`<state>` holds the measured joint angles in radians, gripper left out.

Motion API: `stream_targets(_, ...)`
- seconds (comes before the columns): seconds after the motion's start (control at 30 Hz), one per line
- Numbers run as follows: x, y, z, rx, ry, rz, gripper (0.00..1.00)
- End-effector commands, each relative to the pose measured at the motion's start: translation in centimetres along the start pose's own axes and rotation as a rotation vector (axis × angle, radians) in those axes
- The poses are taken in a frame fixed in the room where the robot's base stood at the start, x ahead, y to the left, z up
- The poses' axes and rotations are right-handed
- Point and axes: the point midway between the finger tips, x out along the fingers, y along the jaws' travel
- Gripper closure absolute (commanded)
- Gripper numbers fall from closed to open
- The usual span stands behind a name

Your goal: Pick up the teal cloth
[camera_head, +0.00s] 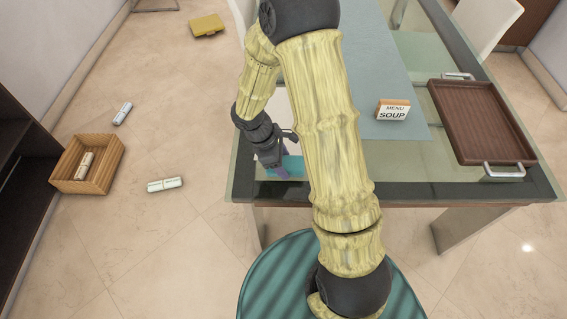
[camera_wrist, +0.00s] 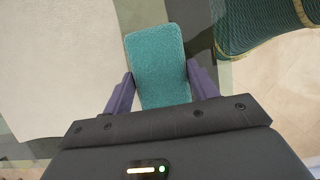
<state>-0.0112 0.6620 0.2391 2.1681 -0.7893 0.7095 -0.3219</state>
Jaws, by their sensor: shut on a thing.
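The teal cloth (camera_wrist: 158,62) is a flat, rounded rectangle that lies between the two purple fingers of my gripper (camera_wrist: 161,84) in the wrist view. My gripper is shut on it, with one finger at each long side. In the head view, part of the cloth (camera_head: 294,165) shows at the near left corner of the glass table (camera_head: 430,186), beside my gripper (camera_head: 279,172). My arm hides some of that corner. I cannot tell whether the cloth touches the tabletop or is just above it.
A grey-blue runner (camera_head: 385,75) covers the table's middle and carries a menu soup sign (camera_head: 393,110). A brown tray (camera_head: 480,120) with metal handles sits at the right. On the floor are a wooden crate (camera_head: 107,172), white rolls (camera_head: 165,184) and a yellow case (camera_head: 207,26).

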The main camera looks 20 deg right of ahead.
Motion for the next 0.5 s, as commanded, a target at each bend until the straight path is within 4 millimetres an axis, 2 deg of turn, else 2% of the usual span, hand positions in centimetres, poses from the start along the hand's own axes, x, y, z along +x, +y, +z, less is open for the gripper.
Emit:
stream_targets(0.3,-5.8,0.1,2.4,0.003,0.002,0.004,0.64)
stream_targets(0.5,-7.9,0.0,3.3,0.001,0.002,0.001,0.64)
